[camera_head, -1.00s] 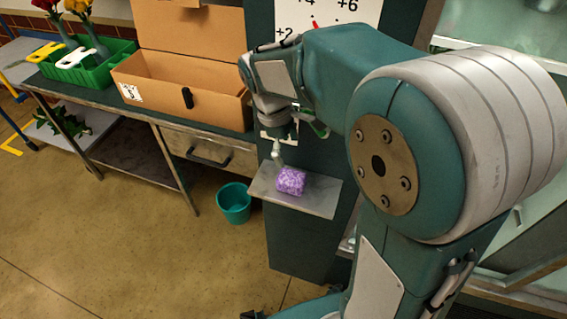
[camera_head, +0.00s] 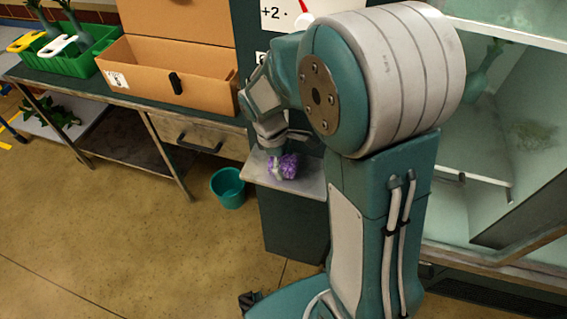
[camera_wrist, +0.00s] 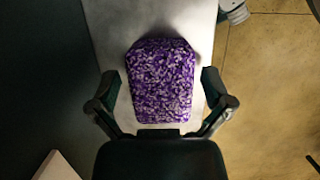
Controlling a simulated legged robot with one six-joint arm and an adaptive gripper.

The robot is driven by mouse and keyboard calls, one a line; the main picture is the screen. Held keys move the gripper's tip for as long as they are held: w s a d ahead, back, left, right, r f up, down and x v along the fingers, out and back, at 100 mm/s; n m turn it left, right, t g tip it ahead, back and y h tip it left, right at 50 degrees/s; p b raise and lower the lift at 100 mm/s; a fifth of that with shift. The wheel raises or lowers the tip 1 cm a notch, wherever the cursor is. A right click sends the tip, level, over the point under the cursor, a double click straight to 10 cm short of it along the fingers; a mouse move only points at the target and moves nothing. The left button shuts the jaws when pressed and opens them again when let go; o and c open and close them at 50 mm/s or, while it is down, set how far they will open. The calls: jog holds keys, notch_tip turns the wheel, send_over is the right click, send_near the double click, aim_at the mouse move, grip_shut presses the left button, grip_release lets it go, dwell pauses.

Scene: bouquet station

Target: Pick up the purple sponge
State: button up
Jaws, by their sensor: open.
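The purple sponge (camera_wrist: 161,82) is a speckled purple and white block lying on a small grey metal shelf (camera_head: 312,184). In the head view the sponge (camera_head: 290,165) is partly hidden behind my gripper (camera_head: 279,168). In the wrist view my gripper (camera_wrist: 161,88) is open, with one finger on each side of the sponge's near half. Small gaps show between the fingers and the sponge. I cannot tell how far above the shelf the fingertips are.
A teal bucket (camera_head: 228,188) stands on the floor left of the shelf. A workbench (camera_head: 90,88) at the left holds an open cardboard box (camera_head: 165,75) and a green crate (camera_head: 38,62). A glass-fronted cabinet (camera_head: 500,150) is at the right.

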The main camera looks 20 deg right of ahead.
aim_at(287, 161)
jog(key=shift+f, duration=0.25)
jog(key=c, duration=1)
notch_tip(287, 161, up, 4)
jog(key=shift+s+f, duration=0.15)
jog(key=shift+f, duration=0.05)
jog(key=shift+s+d+r, duration=0.6)
jog(key=shift+s+r, duration=1)
jog(key=shift+s, duration=0.65)
jog(key=shift+s+d+r, duration=0.55)
jog(key=shift+s+r, duration=1)
jog(key=shift+s, duration=0.65)
jog(key=shift+s+d+r, duration=0.6)
jog(key=shift+s+r, duration=1)
jog(key=shift+s, duration=0.65)
